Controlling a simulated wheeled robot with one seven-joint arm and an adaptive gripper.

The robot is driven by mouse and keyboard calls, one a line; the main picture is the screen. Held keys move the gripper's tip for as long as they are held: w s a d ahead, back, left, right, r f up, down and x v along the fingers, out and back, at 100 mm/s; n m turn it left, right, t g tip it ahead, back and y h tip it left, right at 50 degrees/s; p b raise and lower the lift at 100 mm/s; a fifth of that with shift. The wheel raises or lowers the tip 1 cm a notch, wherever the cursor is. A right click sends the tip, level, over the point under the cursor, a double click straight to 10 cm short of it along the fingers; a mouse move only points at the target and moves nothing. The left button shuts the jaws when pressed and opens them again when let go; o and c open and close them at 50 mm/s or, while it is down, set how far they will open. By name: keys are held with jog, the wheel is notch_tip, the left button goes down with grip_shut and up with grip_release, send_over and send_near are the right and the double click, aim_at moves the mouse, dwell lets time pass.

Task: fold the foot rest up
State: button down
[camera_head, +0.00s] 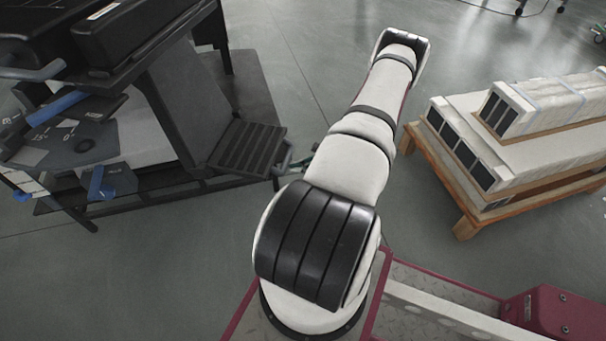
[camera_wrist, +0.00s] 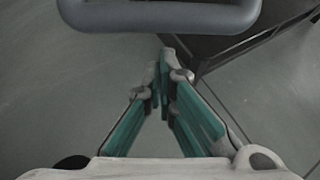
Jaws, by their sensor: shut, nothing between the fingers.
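The foot rest (camera_head: 248,148) is a black ribbed plate at the foot of a dark chair-like frame, left of my arm in the head view. It sticks out from the frame towards my arm, ribbed face showing. My gripper (camera_head: 296,164), with green fingers, is close to the plate's right edge and is partly hidden behind my arm. In the wrist view the fingertips of my gripper (camera_wrist: 164,68) meet, with nothing held between them. A dark panel (camera_wrist: 235,48) beyond them at the upper right looks like the foot rest. I cannot tell whether the fingers touch it.
The dark frame (camera_head: 185,105) with black padding (camera_head: 130,25) and a panel with blue tape (camera_head: 75,135) fills the left. A wooden pallet (camera_head: 465,228) with white boxes (camera_head: 540,130) stands at the right. Grey floor (camera_head: 280,50) lies open behind my arm.

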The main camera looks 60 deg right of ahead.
jog(key=shift+w+r, duration=0.1)
jog(key=shift+r, duration=0.55)
jog(key=shift+r, duration=0.1)
jog(key=w+a+r+g+h+p, duration=0.1)
jog(key=w+r+g+p, duration=0.3)
jog(key=r+p, duration=0.65)
jog(key=w+r+g+h+p, duration=0.1)
jog(key=w+r+g+p, duration=0.1)
jog(key=r+g+p, duration=0.65)
jog(key=w+a+r+t+p, duration=0.1)
jog(key=w+a+r+t, duration=0.1)
jog(key=w+r, duration=0.9)
jog(key=shift+w+a+r, duration=0.15)
jog(key=shift+w+a, duration=0.2)
jog(key=shift+w, duration=1)
